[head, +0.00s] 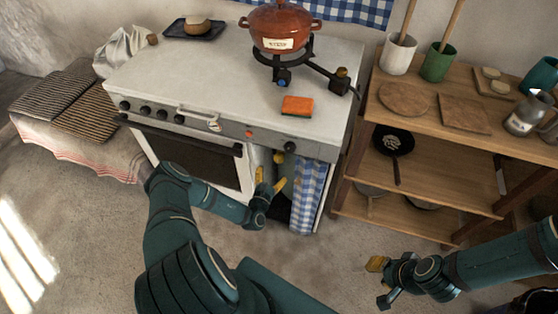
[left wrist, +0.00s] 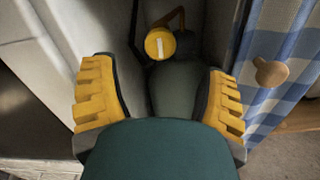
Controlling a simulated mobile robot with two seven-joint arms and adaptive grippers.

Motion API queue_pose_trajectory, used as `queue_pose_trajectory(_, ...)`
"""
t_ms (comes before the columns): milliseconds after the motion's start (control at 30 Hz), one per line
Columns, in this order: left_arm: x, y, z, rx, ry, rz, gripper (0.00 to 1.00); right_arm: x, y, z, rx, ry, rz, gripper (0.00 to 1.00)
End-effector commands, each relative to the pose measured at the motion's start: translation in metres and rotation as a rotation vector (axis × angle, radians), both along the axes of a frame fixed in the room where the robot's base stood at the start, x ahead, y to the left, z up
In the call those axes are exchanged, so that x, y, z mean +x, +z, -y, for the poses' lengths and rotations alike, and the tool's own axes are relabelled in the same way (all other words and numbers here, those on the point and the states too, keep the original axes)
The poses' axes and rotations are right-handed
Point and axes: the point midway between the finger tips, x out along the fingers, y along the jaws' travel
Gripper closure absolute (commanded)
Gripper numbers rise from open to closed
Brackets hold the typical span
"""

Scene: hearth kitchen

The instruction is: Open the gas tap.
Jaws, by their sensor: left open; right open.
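The gas tap is a round yellow knob (left wrist: 160,43) with a white, near-upright stripe. It sits at the top of a dark grey-green gas bottle (left wrist: 172,85) inside the open compartment at the stove's right end. My left gripper (head: 270,180) is in front of this compartment, and its yellow-padded fingers also show in the left wrist view (left wrist: 160,92). It is open and empty, with the knob ahead of and between the fingers, apart from them. In the head view I cannot make out the tap clearly. My right gripper (head: 381,283) is open and empty above the floor.
A blue checked curtain (head: 307,195) hangs right of the bottle, with a wooden knob (left wrist: 270,73) near it. The white stove (head: 225,75) carries a red pot (head: 280,27) on a burner and an orange sponge (head: 297,106). A wooden shelf (head: 440,150) stands right.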

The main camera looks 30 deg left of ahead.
Motion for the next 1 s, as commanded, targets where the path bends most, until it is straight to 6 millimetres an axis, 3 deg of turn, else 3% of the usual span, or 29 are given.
queue_pose_trajectory(200, 0.042, -0.001, -0.01, 0.003, -0.002, 0.002, 0.26, 0.002, -0.012, 0.0, -0.002, -0.002, 0.004, 0.66)
queue_pose_trajectory(400, 0.069, -0.001, -0.016, 0.0, -0.001, 0.002, 0.26, 0.003, -0.019, 0.001, -0.002, -0.002, 0.009, 0.66)
queue_pose_trajectory(867, 0.08, 0.001, -0.019, -0.001, -0.002, 0.001, 0.26, 0.004, -0.021, 0.001, -0.002, -0.003, 0.01, 0.66)
queue_pose_trajectory(900, 0.08, 0.001, -0.019, -0.001, -0.002, 0.001, 0.32, 0.004, -0.021, 0.001, -0.002, -0.003, 0.01, 0.66)
queue_pose_trajectory(1000, 0.08, 0.001, -0.019, -0.001, -0.002, 0.001, 0.67, 0.004, -0.021, 0.001, -0.002, -0.003, 0.01, 0.66)
